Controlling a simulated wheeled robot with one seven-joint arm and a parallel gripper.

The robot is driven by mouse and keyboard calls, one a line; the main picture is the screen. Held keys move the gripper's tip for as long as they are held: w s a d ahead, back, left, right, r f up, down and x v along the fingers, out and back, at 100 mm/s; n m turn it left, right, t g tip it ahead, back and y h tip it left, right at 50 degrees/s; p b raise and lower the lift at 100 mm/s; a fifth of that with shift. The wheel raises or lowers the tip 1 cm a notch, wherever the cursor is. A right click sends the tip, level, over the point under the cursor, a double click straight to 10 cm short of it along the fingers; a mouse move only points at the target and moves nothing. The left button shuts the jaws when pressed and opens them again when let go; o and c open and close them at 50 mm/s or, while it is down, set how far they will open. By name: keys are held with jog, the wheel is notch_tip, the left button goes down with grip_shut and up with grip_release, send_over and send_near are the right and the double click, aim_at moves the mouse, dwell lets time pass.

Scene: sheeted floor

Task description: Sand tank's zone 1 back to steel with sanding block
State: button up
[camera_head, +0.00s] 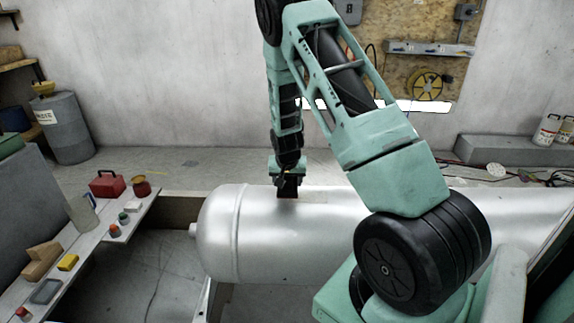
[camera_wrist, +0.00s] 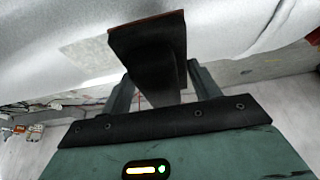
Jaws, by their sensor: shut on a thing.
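The tank (camera_head: 300,235) is a long silvery cylinder lying on its side across the middle of the head view. Its surface fills the top of the wrist view (camera_wrist: 245,25). My gripper (camera_head: 288,180) points down at the top of the tank, near its left end. It is shut on the sanding block (camera_head: 287,191), a dark block with a reddish-brown edge. In the wrist view the block (camera_wrist: 148,50) sits between the two fingers, its face at or very near the tank; I cannot tell whether it touches. A paler patch (camera_wrist: 88,55) shows beside the block. No zone marking is readable.
A narrow bench (camera_head: 90,243) at left holds a red box (camera_head: 107,184), a jug (camera_head: 82,213), a yellow block (camera_head: 68,262) and small jars. A grey drum (camera_head: 65,128) stands behind. Cables (camera_head: 480,172) lie on the floor at back right.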

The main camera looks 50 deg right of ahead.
jog(key=shift+r+p, duration=1.5)
jog(key=shift+r, duration=0.9)
